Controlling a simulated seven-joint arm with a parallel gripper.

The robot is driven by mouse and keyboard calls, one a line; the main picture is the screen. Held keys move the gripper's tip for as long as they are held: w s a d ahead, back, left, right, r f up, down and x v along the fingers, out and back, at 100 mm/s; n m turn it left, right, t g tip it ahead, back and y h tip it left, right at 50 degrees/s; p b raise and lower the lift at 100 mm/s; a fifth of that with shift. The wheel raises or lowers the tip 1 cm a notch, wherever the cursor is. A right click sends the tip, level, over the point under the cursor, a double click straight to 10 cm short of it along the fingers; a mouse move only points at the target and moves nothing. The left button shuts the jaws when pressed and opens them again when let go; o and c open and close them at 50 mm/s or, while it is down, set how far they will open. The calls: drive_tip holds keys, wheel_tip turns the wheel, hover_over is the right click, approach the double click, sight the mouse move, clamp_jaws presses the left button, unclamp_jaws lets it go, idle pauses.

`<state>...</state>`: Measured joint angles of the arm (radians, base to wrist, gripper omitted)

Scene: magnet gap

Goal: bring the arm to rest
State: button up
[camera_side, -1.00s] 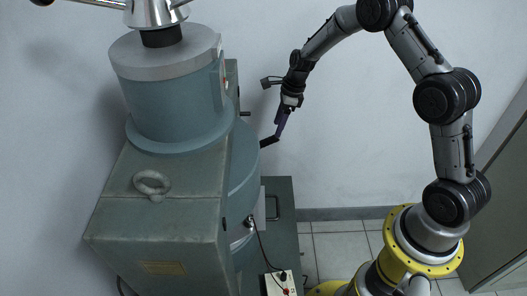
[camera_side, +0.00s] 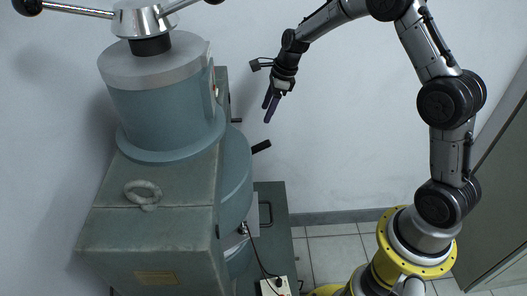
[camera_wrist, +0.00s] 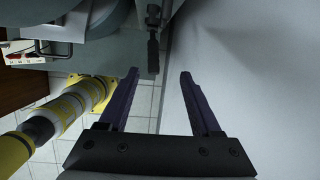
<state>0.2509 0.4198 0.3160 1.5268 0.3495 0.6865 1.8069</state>
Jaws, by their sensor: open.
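My gripper (camera_side: 271,106) hangs in free air to the right of the large blue-grey magnet (camera_side: 165,110) in the side view, with its dark purple fingers pointing down. In the wrist view my gripper (camera_wrist: 160,72) shows two fingers spread apart with nothing between them. A short black handle (camera_side: 261,146) sticks out from the magnet's right side, below and left of the fingertips and apart from them. The handle also shows in the wrist view (camera_wrist: 153,55), beyond the fingertips. The magnet's gap is hidden in the side view.
A grey-green cabinet (camera_side: 274,205) stands behind the magnet, with a socket box (camera_side: 275,286) and cable at the lower front. A pale wall (camera_side: 350,150) lies behind my arm. The air right of my gripper is clear.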

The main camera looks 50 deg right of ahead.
drive_tip(key=s+a+r+n+t, duration=0.2)
drive_tip(key=s+a+r+n, duration=0.2)
drive_tip(key=s+r, duration=0.45)
drive_tip(key=s+a+r+n+t, duration=0.1)
drive_tip(key=s+a+r+n, duration=0.4)
drive_tip(key=r, duration=0.7)
drive_tip(key=s+r+n+t+h, duration=0.1)
drive_tip(key=s+n, duration=0.5)
drive_tip(key=s, duration=0.6)
drive_tip(key=s+d+f+n+g, duration=0.1)
drive_tip(key=s+f+n, duration=0.4)
drive_tip(key=s+n, duration=0.3)
drive_tip(key=n, duration=0.3)
drive_tip(key=shift+s+f+h, duration=0.35)
drive_tip(key=shift+h, duration=0.05)
